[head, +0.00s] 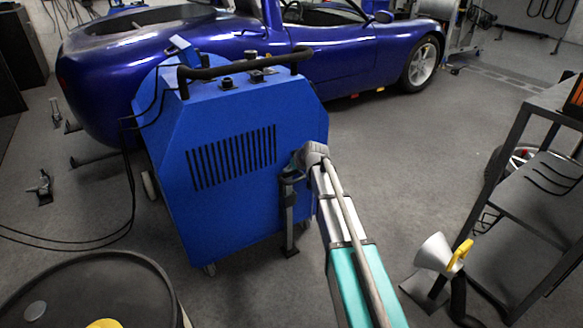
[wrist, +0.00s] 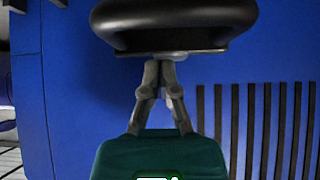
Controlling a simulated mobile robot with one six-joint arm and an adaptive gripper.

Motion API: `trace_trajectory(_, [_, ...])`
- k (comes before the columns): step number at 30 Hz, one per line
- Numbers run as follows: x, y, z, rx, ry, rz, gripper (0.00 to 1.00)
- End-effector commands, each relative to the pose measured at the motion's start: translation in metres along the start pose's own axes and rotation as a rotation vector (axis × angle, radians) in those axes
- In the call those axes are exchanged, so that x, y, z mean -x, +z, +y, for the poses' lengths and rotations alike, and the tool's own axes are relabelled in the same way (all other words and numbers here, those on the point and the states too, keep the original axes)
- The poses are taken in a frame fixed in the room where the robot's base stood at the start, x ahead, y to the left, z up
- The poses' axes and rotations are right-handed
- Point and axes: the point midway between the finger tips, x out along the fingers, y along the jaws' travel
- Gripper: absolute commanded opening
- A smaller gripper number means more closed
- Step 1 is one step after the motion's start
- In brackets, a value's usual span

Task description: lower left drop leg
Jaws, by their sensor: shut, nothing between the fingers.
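The blue dynamometer (head: 250,105) stands upright in the middle of the head view. A dark drop leg (head: 289,215) runs down its right side to a small flat foot (head: 290,251); I cannot tell whether the foot touches the floor. My arm reaches to the leg's upper end, where my wrist hides part of it. In the wrist view, my gripper (wrist: 162,64) is shut and empty, its fingertips just below a rounded black part (wrist: 175,22) in front of the blue panel (wrist: 75,90). I cannot tell if they touch it.
Vent slots (head: 232,157) mark the panel. A blue car (head: 340,50) stands behind. Cables (head: 75,238) lie on the left floor.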

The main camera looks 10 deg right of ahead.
Motion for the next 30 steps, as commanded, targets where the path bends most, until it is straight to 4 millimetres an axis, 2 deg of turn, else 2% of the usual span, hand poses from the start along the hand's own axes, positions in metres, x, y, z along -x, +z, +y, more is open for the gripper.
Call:
trace_trajectory(17, [0.003,-0.001,0.0,0.002,-0.002,-0.008,0.0])
trace_trajectory(30, [0.025,-0.025,0.0,0.001,0.0,-0.002,0.0])
